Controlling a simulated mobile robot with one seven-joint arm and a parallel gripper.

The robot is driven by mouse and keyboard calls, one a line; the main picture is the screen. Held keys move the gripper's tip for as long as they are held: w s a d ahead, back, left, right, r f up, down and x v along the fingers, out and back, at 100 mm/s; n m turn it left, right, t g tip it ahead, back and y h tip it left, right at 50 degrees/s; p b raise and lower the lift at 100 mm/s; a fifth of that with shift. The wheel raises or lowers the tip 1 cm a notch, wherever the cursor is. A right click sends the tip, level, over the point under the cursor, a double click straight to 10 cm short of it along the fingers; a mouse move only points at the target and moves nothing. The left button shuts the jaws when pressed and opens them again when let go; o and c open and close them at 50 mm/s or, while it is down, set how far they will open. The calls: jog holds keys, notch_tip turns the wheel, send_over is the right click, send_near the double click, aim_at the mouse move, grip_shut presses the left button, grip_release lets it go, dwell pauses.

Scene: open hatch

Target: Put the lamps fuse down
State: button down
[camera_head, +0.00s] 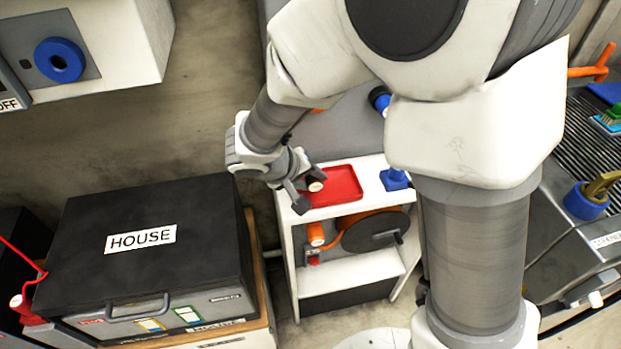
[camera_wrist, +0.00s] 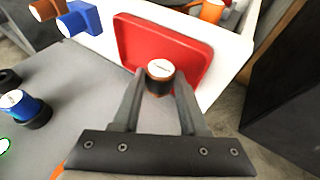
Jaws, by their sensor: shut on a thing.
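The fuse (camera_wrist: 160,76) is a short cylinder with a white, brown-rimmed top and a dark body. My gripper (camera_wrist: 158,88) is shut on it in the wrist view. In the head view the fuse (camera_head: 315,186) shows at the fingertips of my gripper (camera_head: 305,193), by the left part of the red tray (camera_head: 345,184). The red tray (camera_wrist: 195,40) lies behind the fuse in the wrist view. I cannot tell whether the fuse touches the tray. Any lettering on the fuse is too small to read.
The tray is on a white shelf unit (camera_head: 300,240). A blue part (camera_head: 394,180) stands right of the tray. A cable reel (camera_head: 372,232) sits on the shelf below. A black box marked HOUSE (camera_head: 200,235) stands at the left. In the wrist view, a blue-sided cylinder (camera_wrist: 25,107) is at the left.

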jog(key=shift+f+b, duration=0.3)
jog(key=shift+b, duration=0.1)
jog(key=shift+c, duration=2.2)
grip_release()
jog(key=shift+r, duration=0.15)
jog(key=r+p, duration=0.1)
jog(key=p, duration=0.1)
jog(key=shift+r+p, duration=0.35)
jog(key=shift+r, duration=0.05)
jog(key=p+v, duration=0.2)
jog(key=v, duration=0.9)
jog(key=s+d+r+m+y+p, duration=0.2)
jog(key=s+d+r+p, duration=0.2)
jog(key=d+r, duration=0.6)
jog(key=s+d+r+m+y+p, duration=0.2)
jog(key=s+d+r+p, duration=0.3)
jog(key=s+d+r, duration=0.2)
jog(key=d+r, duration=0.2)
jog(key=d, duration=0.1)
jog(key=shift+s+d+r, duration=0.15)
jog(key=shift+d+r, duration=0.15)
jog(key=shift+r, duration=0.1)
